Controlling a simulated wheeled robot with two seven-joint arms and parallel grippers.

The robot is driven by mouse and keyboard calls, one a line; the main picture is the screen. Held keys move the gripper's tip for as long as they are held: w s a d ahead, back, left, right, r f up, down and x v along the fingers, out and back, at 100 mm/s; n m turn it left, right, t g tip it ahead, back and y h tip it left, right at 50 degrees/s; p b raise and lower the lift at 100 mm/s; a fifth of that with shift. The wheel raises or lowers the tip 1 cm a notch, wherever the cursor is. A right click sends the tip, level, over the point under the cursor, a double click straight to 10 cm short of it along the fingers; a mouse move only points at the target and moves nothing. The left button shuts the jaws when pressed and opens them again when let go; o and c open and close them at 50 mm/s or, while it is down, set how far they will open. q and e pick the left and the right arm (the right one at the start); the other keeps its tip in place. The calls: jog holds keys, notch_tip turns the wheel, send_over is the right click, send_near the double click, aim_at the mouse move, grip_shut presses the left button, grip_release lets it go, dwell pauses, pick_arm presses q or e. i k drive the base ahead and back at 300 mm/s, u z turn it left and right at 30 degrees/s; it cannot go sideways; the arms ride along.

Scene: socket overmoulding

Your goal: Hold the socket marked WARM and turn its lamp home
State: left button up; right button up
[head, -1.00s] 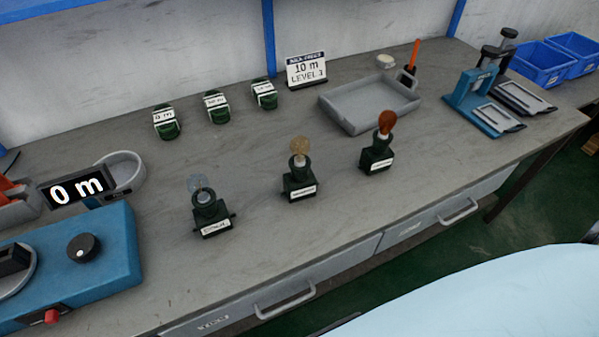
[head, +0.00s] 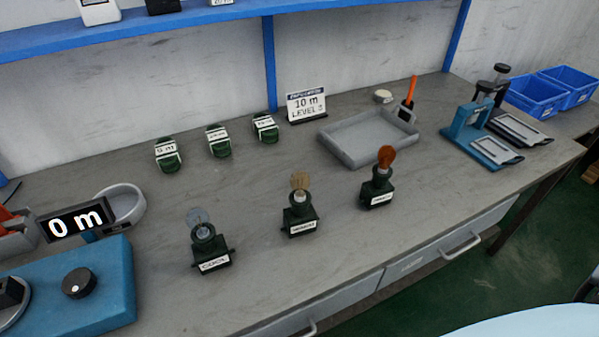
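Three dark green sockets stand in a slanting row on the grey bench, each with a white label and a lamp on top. The left socket (head: 211,256) carries a clear bluish lamp (head: 197,219). The middle socket (head: 300,223) carries a pale amber lamp (head: 300,182). The right socket (head: 377,192) carries an orange-red lamp (head: 386,157). The labels are too small to read surely, so I cannot tell which is marked WARM. Neither of my grippers is in view.
A grey tray (head: 340,141) lies behind the right socket. A blue box with a knob (head: 80,283) and a 0 m display (head: 76,221) are at left. Bench around the sockets is clear.

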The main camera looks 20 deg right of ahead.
aim_at(301, 218)
jog(key=k, duration=1)
jog(key=z, duration=1.95)
jog(key=i, duration=1.55)
jog(key=u, duration=2.55)
